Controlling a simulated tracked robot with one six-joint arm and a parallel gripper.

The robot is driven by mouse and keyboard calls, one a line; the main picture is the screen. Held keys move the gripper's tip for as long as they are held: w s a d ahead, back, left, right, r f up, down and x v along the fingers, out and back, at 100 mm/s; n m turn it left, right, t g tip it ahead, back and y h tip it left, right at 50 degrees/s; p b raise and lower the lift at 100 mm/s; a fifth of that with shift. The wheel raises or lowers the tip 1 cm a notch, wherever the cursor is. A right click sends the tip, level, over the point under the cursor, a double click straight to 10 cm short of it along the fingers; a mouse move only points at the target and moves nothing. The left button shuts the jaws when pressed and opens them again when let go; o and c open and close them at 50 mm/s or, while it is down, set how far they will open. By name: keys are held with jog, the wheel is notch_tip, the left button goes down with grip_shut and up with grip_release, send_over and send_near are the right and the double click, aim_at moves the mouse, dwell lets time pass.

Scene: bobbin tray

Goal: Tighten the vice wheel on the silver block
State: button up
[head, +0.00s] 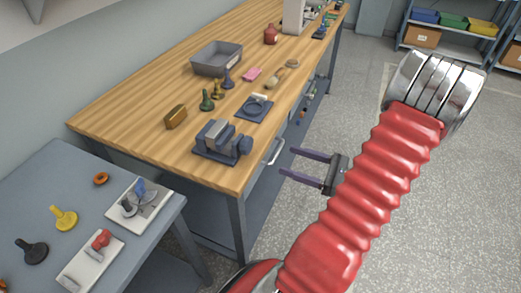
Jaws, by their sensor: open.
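A blue-grey vice (222,141) stands on the near end of the wooden workbench (150,130). A dark round part at its right end looks like the wheel (245,147). A paler grey piece shows at the jaws, but it is too small to tell whether it is the silver block or is gripped. My gripper (288,162) is open and empty, with two dark parallel fingers pointing left. In the picture it is right of the vice, past the bench's front edge and apart from the vice.
A lower grey table (75,185) at left holds several small parts. A drawer handle (274,152) juts from the bench front.

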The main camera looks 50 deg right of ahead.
aim_at(250, 147)
jog(key=shift+n, duration=0.4)
jog(key=shift+w, duration=0.1)
jog(key=shift+x, duration=6.8)
jog(key=shift+d, duration=0.1)
jog(key=c, duration=1.1)
